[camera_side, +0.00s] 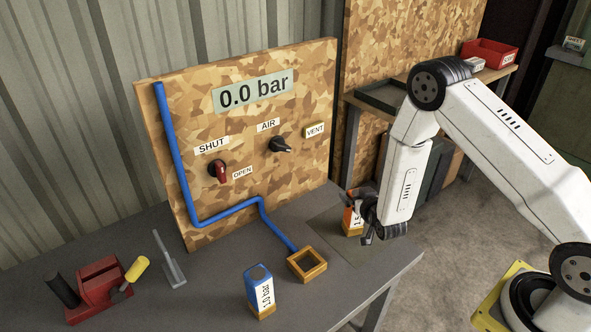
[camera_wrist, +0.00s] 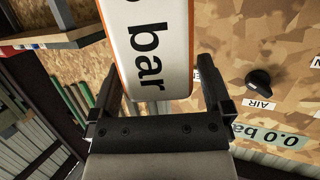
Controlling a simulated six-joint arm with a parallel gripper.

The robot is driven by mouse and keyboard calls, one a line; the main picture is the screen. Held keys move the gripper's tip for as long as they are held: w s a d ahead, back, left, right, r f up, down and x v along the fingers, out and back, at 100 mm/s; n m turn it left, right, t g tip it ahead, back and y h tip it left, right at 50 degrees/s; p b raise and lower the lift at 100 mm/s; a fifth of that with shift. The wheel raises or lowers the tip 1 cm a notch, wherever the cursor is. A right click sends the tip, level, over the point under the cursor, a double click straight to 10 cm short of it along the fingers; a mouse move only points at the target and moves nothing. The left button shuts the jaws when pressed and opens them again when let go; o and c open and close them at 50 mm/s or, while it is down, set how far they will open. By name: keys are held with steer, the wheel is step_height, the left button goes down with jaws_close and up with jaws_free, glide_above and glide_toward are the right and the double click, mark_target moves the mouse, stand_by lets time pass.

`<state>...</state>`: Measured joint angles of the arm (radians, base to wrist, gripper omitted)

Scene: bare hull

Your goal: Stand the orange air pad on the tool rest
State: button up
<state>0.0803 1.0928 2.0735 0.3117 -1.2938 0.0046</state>
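The orange air pad (camera_side: 351,217) stands upright near the table's right edge. It has a white label reading "1.5" in part, and a wooden-looking foot. In the wrist view the pad (camera_wrist: 158,45) fills the upper middle, its label showing "bar" and a thin orange edge. My gripper (camera_side: 367,214) is beside the pad, to its right in the side view. In the wrist view my gripper's fingers (camera_wrist: 160,85) lie either side of the pad, with a narrow gap at the right finger. I cannot tell for certain which thing is the tool rest.
A blue pad (camera_side: 259,287) marked "1.0 bar" stands at the front. An empty square wooden frame (camera_side: 307,264) ends the blue pipe (camera_side: 180,150). A red block (camera_side: 100,285) and a grey stand (camera_side: 172,267) are left. The board (camera_side: 240,125) reads 0.0 bar.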

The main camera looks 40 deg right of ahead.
steer(key=shift+r, duration=0.1)
steer(key=shift+s+r, duration=0.1)
steer(key=v, duration=1.1)
steer(key=shift+s, duration=0.35)
steer(key=shift+a+r, duration=0.1)
steer(key=shift+r, duration=0.05)
steer(key=shift+w, duration=0.15)
